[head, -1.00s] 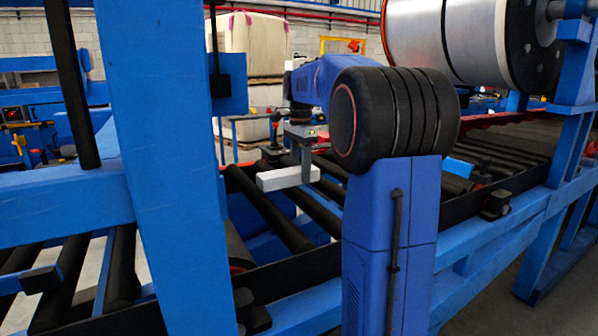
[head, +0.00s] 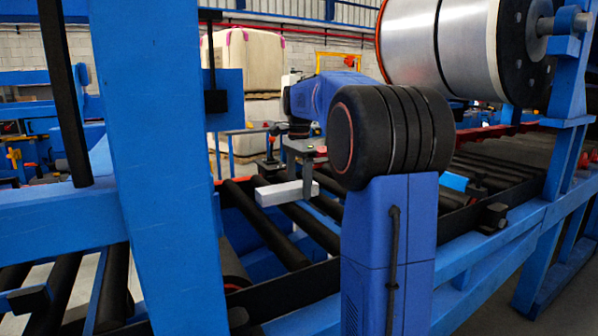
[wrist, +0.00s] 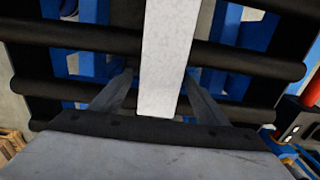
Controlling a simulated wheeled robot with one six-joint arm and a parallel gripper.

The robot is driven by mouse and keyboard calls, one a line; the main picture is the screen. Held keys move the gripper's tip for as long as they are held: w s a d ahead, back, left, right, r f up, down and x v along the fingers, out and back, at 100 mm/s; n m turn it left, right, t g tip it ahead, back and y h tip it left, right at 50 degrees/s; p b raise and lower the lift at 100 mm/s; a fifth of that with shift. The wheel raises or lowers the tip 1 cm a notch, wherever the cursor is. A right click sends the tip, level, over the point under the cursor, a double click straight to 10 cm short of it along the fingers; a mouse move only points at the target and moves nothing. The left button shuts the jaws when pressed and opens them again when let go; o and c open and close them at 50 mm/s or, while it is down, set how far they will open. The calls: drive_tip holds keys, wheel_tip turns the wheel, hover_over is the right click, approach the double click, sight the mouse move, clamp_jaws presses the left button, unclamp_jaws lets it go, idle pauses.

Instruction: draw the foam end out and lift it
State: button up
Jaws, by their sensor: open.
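The foam end (head: 287,192) is a pale grey-white bar with a square end, lying level above the dark rollers in the head view. In the wrist view the foam (wrist: 165,55) runs from the top edge down between the two fingers. My gripper (wrist: 160,78) is open, with one finger on each side of the foam and a visible gap on both sides. In the head view my gripper (head: 304,172) hangs down at the bar's right part. What supports the foam underneath is hidden.
Black rollers (head: 264,226) with blue framework lie below the foam. A blue post (head: 160,170) stands at the left, close to the camera. A large metal coil (head: 440,45) is at upper right. A blue-wrapped block (head: 456,181) lies farther right on the rollers.

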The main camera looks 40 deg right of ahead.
wheel_tip(320, 180, up, 17)
idle(0.5)
drive_tip(key=shift+r, duration=0.1)
idle(0.4)
